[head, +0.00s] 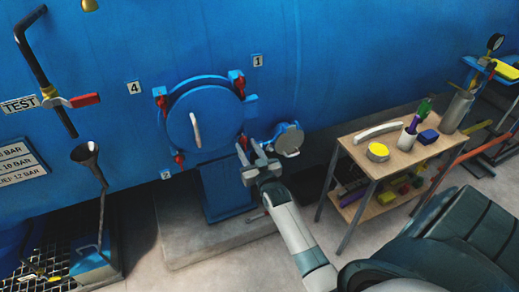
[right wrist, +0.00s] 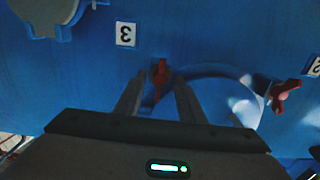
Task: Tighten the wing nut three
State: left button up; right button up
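Wing nut three (right wrist: 160,76) is red and sits beside the upside-down label 3 (right wrist: 125,34) in the right wrist view. My right gripper (right wrist: 158,92) is open, with a finger on either side of this nut and a visible gap to each. How deep the nut lies between the fingers I cannot tell. In the head view my right gripper (head: 257,163) is at the lower right of the round blue door (head: 203,117) and largely hides this nut. My left gripper is not in view.
Other red wing nuts show around the door, one near label 2 (right wrist: 315,66). A small round port (head: 288,138) is right of the gripper. A wooden table (head: 393,160) with a yellow-topped tin (head: 378,152) and tools stands at the right.

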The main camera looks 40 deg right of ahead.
jog(key=b+v, duration=0.4)
jog(key=v, duration=1.3)
jog(key=shift+d+f, duration=0.1)
jog(key=s+a+f+n+g+y, duration=0.1)
jog(key=s+a+f+g, duration=0.2)
jog(key=f, duration=1)
jog(key=s+a+f+g+y, duration=0.2)
jog(key=s+a+f, duration=0.15)
jog(key=f, duration=0.85)
jog(key=s+a+f+n+g+y, duration=0.1)
jog(key=s+a+f+g, duration=0.25)
jog(key=f, duration=0.95)
jog(key=s+f+n+g, duration=0.1)
jog(key=s+f+g, duration=0.1)
jog(key=s+f, duration=0.5)
jog(key=s+a+f+n+g+b, duration=0.1)
jog(key=s+f+g, duration=0.2)
jog(key=s+f, duration=0.4)
jog(key=s+a+f+n+g, duration=0.1)
jog(key=s+f+g, duration=0.2)
jog(key=s+f, duration=0.5)
jog(key=s, duration=1.2)
jog(key=shift+s+b, duration=0.2)
jog(key=shift+b, duration=0.1)
